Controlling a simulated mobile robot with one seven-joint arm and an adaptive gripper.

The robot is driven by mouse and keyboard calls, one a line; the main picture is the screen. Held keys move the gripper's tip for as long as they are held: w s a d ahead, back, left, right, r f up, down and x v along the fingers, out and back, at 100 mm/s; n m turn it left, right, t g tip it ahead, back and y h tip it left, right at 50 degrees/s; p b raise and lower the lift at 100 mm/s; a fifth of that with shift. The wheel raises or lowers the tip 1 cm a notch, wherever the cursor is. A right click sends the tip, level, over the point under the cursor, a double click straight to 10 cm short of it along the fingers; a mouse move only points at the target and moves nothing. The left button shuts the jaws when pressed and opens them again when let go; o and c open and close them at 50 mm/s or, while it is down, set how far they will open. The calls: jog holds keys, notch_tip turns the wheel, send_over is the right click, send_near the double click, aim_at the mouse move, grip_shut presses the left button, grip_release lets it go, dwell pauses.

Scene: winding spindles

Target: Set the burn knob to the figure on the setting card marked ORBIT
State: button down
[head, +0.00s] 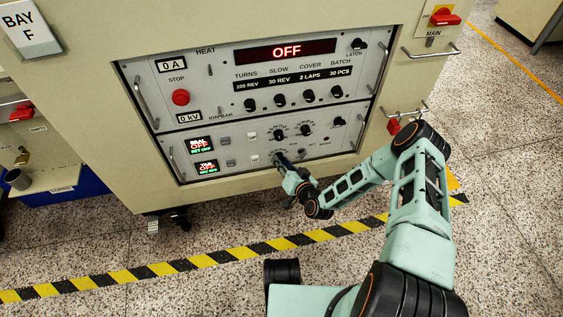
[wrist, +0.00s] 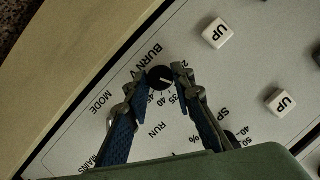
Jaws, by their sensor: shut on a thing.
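The burn knob (wrist: 160,78) is a small black knob with a light pointer line, beside the word BURN on the pale panel in the wrist view. Figures such as 35, 40 and 45 run around it; I cannot tell exactly which one the pointer meets. My gripper (wrist: 158,85) has its two fingers closed on opposite sides of this knob. In the head view my gripper (head: 280,160) is at the lower part of the panel and hides the knob. No card marked ORBIT can be read in either view.
Above are a red STOP button (head: 180,97), a row of black knobs and an OFF display (head: 286,51). Two white UP blocks (wrist: 217,33) sit near the burn knob in the wrist view. Handles (head: 146,103) stick out from the panel. Striped tape (head: 235,252) crosses the floor.

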jog(key=shift+m+y, duration=0.5)
jog(key=shift+m, duration=0.2)
jog(key=c, duration=1.7)
grip_release()
jog(key=shift+o, duration=0.2)
